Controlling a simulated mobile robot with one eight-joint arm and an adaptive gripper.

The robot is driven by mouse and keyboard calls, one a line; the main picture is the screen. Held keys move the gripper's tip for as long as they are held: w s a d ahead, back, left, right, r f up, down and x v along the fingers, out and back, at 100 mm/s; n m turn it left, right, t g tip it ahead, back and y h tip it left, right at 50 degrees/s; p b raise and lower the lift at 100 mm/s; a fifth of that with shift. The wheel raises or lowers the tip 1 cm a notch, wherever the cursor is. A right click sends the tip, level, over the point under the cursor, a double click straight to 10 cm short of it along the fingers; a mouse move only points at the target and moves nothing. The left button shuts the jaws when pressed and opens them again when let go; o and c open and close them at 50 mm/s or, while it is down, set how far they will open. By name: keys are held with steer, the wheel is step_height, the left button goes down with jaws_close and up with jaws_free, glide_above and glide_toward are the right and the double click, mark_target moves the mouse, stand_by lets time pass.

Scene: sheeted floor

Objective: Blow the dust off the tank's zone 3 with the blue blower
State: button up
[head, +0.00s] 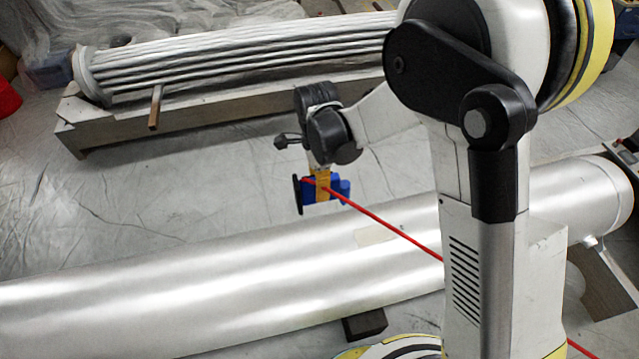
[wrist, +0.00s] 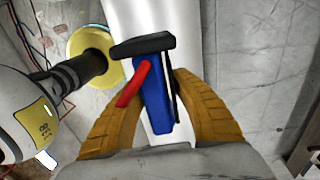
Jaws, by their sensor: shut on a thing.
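My gripper (head: 323,184) has orange fingers and is shut on the blue blower (head: 340,190). The blower has a black bar-like end (head: 298,195) at its left. A red hose (head: 390,229) runs from it to the lower right. In the wrist view the blower (wrist: 153,108) sits between the two fingers, with its black bar across the top. The tank (head: 150,300) is a long shiny silver cylinder lying across the front. The blower is above its far side, apparently not touching it. A pale beige patch (head: 377,238) is on the tank, right of the blower. I see no zone numbers.
A bundle of silver tubes (head: 240,55) lies on a wooden cradle (head: 110,130) behind the tank. A dark block (head: 364,326) is by the tank's near side. Sheeted floor (head: 150,190) is clear between tank and bundle. A red object (head: 8,98) is at far left.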

steer(key=shift+s+a+f, duration=0.1)
steer(key=shift+a+f, duration=0.05)
steer(key=shift+a, duration=0.1)
step_height(320, 180, down, 6)
steer(key=r+b, duration=0.1)
steer(key=b, duration=0.3)
steer(key=w+d, duration=0.2)
steer(key=d, duration=0.8)
steer(key=w+d+b, duration=0.1)
steer(key=w+d, duration=0.2)
steer(key=d, duration=0.8)
steer(key=shift+w+r, duration=0.2)
steer(key=shift+w, duration=0.15)
steer(key=shift+o, duration=0.2)
jaws_close()
steer(key=shift+s+a+b, duration=0.25)
steer(key=shift+s+a, duration=0.8)
steer(key=shift+a, duration=2.4)
steer(key=shift+s+a+b, duration=0.3)
steer(key=shift+s+a, duration=0.7)
steer(key=shift+a, duration=2.5)
steer(key=shift+s+a+b, duration=0.25)
steer(key=shift+s+a, duration=0.8)
steer(key=shift+a, duration=2.4)
